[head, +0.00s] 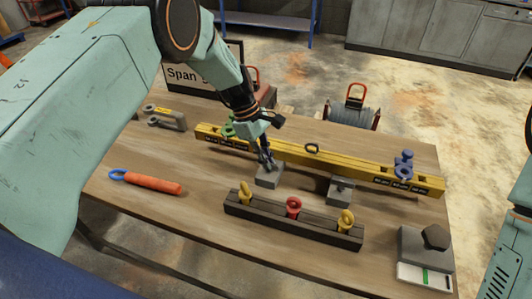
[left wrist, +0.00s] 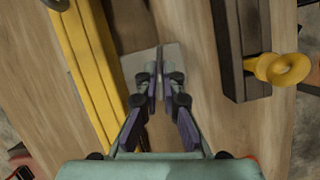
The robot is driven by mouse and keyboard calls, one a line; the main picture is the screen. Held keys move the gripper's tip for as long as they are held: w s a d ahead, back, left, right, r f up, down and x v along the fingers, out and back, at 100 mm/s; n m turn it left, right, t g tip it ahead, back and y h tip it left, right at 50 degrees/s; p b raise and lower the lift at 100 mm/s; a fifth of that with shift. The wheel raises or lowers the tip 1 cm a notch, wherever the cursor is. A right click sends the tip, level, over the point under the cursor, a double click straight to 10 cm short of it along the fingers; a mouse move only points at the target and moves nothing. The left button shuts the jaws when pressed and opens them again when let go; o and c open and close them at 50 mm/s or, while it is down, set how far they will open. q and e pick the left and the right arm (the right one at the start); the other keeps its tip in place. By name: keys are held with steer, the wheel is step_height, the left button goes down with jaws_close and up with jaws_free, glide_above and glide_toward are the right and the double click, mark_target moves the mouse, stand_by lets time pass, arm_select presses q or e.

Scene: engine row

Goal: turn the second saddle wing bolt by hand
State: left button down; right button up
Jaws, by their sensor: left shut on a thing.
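Two small grey saddle blocks stand on the table in front of a long yellow beam (head: 350,168). My left gripper (head: 266,163) points down over the left saddle (head: 268,180). It is shut on that saddle's wing bolt, a thin upright plate (left wrist: 158,68) between the fingertips in the left wrist view. The fingers hide most of the bolt. The right saddle (head: 341,193) has a dark wing bolt (head: 342,183) on top, with no gripper at it. My right gripper is not in view.
A dark rack (head: 270,216) with yellow and red eye bolts lies in front of the saddles. An orange-handled tool (head: 152,183) lies at left. A grey box (head: 423,247) with a dark knob stands at front right. Ring fittings sit along the beam.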

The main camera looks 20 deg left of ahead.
arm_select(q)
steer(key=shift+s+f+n+t+p, duration=0.2)
steer(key=shift+n+p, duration=0.1)
steer(key=shift+n, duration=0.3)
steer(key=shift+s+f+n+t+p, duration=0.15)
steer(key=shift+s+n+p, duration=0.1)
steer(key=shift+n, duration=0.35)
steer(key=shift+f, duration=0.1)
steer(key=c, duration=1.6)
jaws_free()
steer(key=shift+d, duration=0.1)
steer(key=shift+o, duration=0.5)
steer(key=shift+w, duration=0.3)
steer(key=v, duration=1.2)
